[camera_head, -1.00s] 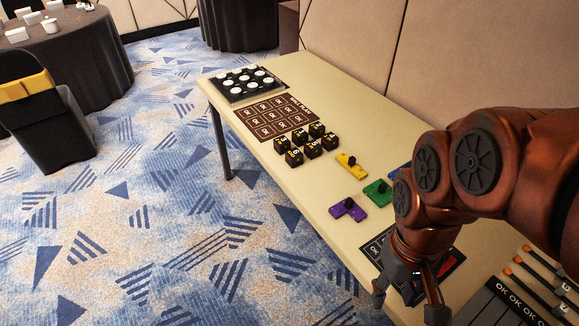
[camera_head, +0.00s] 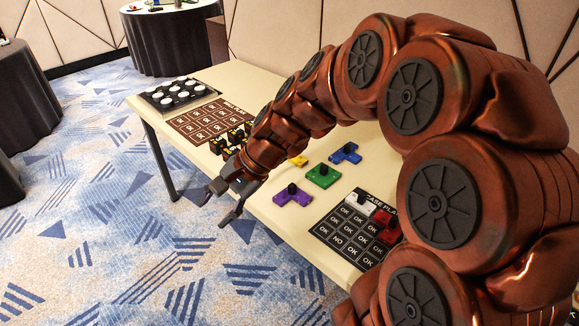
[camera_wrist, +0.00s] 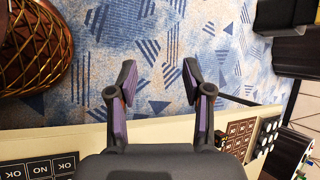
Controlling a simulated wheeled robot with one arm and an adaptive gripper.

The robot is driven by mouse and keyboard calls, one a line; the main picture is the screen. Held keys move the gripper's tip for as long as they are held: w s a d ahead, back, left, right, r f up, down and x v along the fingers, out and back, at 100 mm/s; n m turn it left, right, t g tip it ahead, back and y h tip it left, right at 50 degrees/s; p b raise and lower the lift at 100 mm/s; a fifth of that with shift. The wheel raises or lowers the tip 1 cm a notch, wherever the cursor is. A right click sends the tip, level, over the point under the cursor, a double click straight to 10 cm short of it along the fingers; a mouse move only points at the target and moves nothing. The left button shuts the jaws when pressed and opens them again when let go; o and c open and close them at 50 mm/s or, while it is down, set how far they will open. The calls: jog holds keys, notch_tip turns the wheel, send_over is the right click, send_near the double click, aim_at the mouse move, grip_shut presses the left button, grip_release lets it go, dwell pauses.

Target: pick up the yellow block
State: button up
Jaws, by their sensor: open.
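The yellow block (camera_head: 299,160) lies on the cream table (camera_head: 268,212). In the head view only a small part of it shows, and my arm hides the rest. My gripper (camera_head: 226,208) is open and empty, out at the table's near edge, to the left of the yellow block and apart from it. In the wrist view the two fingers of my gripper (camera_wrist: 158,92) are spread, with blue carpet seen between them. The yellow block is not seen in the wrist view.
Purple (camera_head: 293,195), green (camera_head: 322,175) and blue (camera_head: 345,154) blocks lie near the yellow one. Black numbered cubes (camera_head: 217,145) sit beside my gripper. White (camera_head: 360,202) and red (camera_head: 386,222) blocks lie on an OK/NO board (camera_head: 335,238). A tray of white discs (camera_head: 177,92) is at the far end.

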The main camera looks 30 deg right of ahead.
jog(key=w+d+f+m+t+b, duration=0.3)
jog(key=w+d+m, duration=0.3)
jog(key=w+d, duration=0.1)
jog(key=w+d+f+m+t+b, duration=0.25)
jog(key=w+d+m, duration=0.25)
jog(key=w+d, duration=0.3)
jog(key=w+d+f+m+t+h+b, duration=0.1)
jog(key=d+f+m, duration=0.1)
jog(key=d, duration=0.4)
jog(key=w+d+f+m+t+h+b, duration=0.1)
jog(key=d+f+m+t+b, duration=0.1)
jog(key=d+m, duration=0.3)
jog(key=w+d+f+m+t+h+b, duration=0.1)
jog(key=w+d+f+m+t+h, duration=0.1)
jog(key=d, duration=0.7)
jog(key=shift+m+b, duration=0.3)
jog(key=shift+m, duration=0.4)
jog(key=shift+d+f+b+x, duration=0.15)
jog(key=shift+b+x, duration=0.2)
jog(key=shift+x, duration=1.5)
jog(key=shift+d+f+b+x, duration=0.1)
jog(key=shift+f+b+x, duration=0.2)
jog(key=shift+x, duration=1.6)
jog(key=shift+s+r, duration=0.1)
jog(key=shift+r, duration=0.05)
grip_shut()
